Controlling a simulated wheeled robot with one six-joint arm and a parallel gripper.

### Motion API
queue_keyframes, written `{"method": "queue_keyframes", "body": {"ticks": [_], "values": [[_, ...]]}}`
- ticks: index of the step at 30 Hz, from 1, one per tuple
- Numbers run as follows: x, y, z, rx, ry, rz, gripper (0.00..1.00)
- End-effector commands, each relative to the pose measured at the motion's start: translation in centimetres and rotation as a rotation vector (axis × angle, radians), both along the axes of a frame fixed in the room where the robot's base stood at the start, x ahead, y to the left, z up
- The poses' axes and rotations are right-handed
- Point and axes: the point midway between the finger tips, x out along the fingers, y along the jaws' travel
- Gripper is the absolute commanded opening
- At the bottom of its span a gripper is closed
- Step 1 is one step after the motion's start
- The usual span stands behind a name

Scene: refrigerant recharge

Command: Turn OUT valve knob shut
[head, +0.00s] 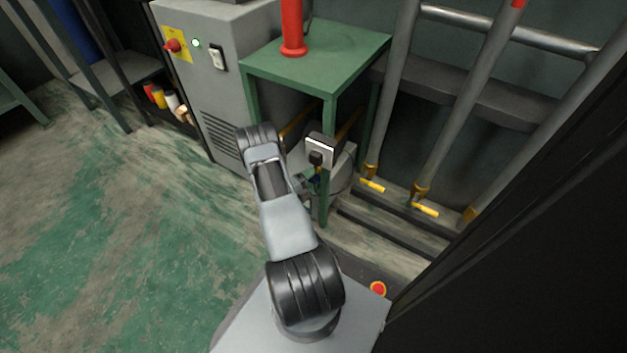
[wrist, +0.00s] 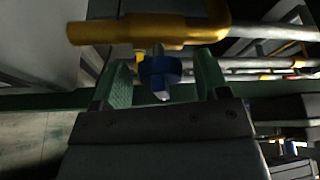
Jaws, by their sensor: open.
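A blue valve knob (wrist: 160,72) shows in the wrist view on a short metal stem, just below a thick yellow pipe (wrist: 140,30). My gripper (wrist: 158,90) is open, with one green-padded finger on each side of the knob. I cannot tell whether either finger touches it. In the head view my gripper (head: 313,180) is at the end of my arm, low beside the green table's front leg. There the knob is too small and covered to make out clearly. No OUT label is readable.
A green table (head: 325,60) with a red cylinder (head: 292,28) on it stands above my gripper. A grey cabinet (head: 215,85) with a red switch stands to the left. Grey pipes with yellow-handled valves (head: 425,209) are to the right. The floor at left is clear.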

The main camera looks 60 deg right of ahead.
Motion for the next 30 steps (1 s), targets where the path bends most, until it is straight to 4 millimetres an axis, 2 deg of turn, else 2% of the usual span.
{"method": "queue_keyframes", "body": {"ticks": [5, 20, 30], "values": [[0.01, 0.01, 0.02, 0.000, 0.000, 0.000, 0.68], [0.03, 0.03, 0.00, 0.000, 0.000, 0.000, 0.21], [0.01, 0.05, -0.05, 0.001, 0.136, 0.000, 0.21]]}}
